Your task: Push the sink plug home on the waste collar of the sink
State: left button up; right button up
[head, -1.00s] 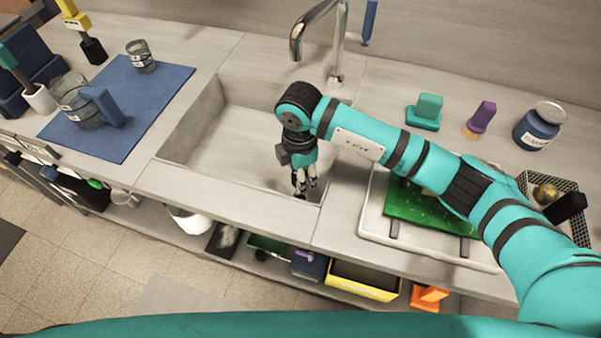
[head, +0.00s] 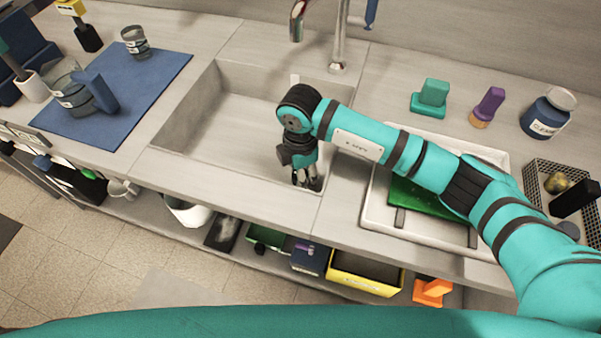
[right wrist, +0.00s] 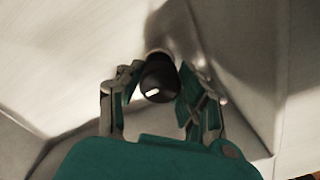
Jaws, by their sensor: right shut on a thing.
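The sink (head: 235,120) is a pale rectangular basin in the middle of the head view. My right gripper (head: 308,182) points down into its front right part. In the right wrist view, the right gripper (right wrist: 155,92) is shut on the sink plug (right wrist: 158,78), a dark round piece between its two fingers. A shiny metal rim, seemingly the waste collar (right wrist: 160,52), shows just beyond the plug. The plug covers much of it, so I cannot tell whether they touch. The plug and collar cannot be made out in the head view. My left gripper is not in view.
A tap (head: 340,45) stands behind the sink. A blue mat (head: 150,75) with glasses lies left. A white tray (head: 378,212) with a green board (head: 425,197) is on the right, under my arm. Brushes and a blue jar (head: 545,117) stand behind it.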

jog(key=shift+f, duration=0.2)
jog(key=shift+f, duration=1)
jog(key=o, duration=1.3)
jog(key=shift+c, duration=0.2)
jog(key=shift+r, duration=0.1)
